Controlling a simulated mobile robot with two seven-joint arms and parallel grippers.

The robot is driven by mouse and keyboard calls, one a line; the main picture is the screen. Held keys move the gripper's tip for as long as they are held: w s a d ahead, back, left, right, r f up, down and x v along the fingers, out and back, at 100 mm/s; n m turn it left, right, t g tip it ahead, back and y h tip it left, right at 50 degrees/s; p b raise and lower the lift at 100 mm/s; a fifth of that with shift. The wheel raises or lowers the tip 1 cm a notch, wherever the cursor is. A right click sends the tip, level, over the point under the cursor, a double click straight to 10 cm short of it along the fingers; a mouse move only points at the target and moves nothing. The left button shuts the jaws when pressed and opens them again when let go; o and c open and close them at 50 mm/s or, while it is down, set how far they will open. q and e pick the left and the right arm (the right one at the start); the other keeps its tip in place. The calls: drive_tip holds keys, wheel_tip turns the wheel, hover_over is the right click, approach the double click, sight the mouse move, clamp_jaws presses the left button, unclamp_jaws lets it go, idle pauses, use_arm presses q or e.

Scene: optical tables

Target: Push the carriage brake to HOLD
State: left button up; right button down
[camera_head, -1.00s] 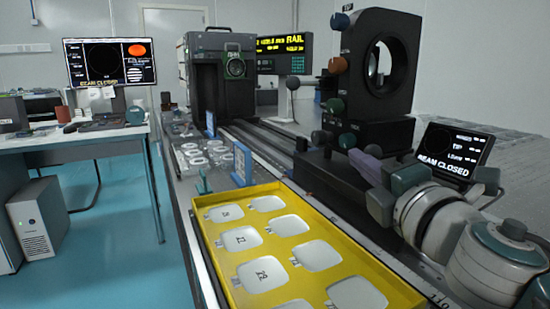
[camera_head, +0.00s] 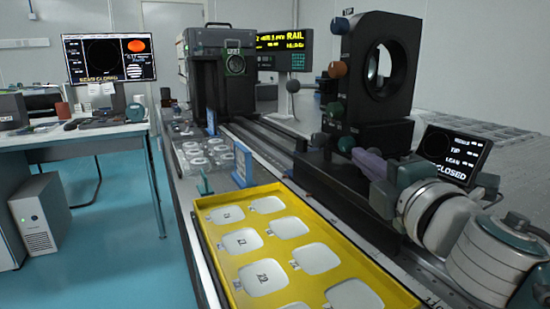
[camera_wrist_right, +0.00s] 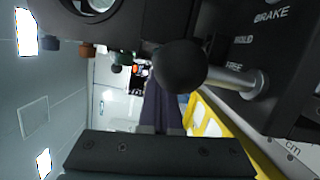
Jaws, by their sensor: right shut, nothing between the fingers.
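The carriage brake lever has a black ball knob (camera_wrist_right: 178,67) on a grey shaft (camera_wrist_right: 240,82) in the right wrist view. Its dark panel (camera_wrist_right: 285,60) is lettered BRAKE, HOLD and FREE. The shaft meets the panel beside FREE. The black carriage (camera_head: 372,130) with its round lens ring stands on the rail. My right gripper (camera_head: 366,160) is at the carriage's lower front, its purple fingers shut and empty. In the right wrist view the fingers (camera_wrist_right: 158,108) lie close to the ball knob; I cannot tell whether they touch. My left gripper is not in view.
A yellow tray (camera_head: 212,236) with several pale plates lies in front of the carriage. Coloured knobs (camera_head: 337,69) and a black ball on a rod (camera_head: 293,86) stick out left of the carriage. A small display (camera_head: 448,153) stands behind my right arm.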

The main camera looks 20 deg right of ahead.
drive_tip(key=shift+d+r+m+p, duration=0.2)
drive_tip(key=shift+r+m+p, duration=0.2)
drive_tip(key=shift+p, duration=0.25)
drive_tip(key=m+p, duration=0.2)
drive_tip(key=d+r+m+g+p, duration=0.1)
drive_tip(key=m+p, duration=0.1)
drive_tip(key=shift+d, duration=0.15)
drive_tip(key=shift+d+m+g+p, duration=0.15)
drive_tip(key=shift+m+g+p, duration=0.15)
drive_tip(key=shift+m+p, duration=0.45)
use_arm(q)
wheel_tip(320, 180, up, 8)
drive_tip(key=shift+p, duration=0.35)
use_arm(e)
drive_tip(key=shift+d+f+m, duration=0.1)
drive_tip(key=shift+d+m, duration=0.05)
drive_tip(key=shift+m, duration=0.2)
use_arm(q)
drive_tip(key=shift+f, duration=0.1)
use_arm(e)
drive_tip(key=shift+y, duration=0.4)
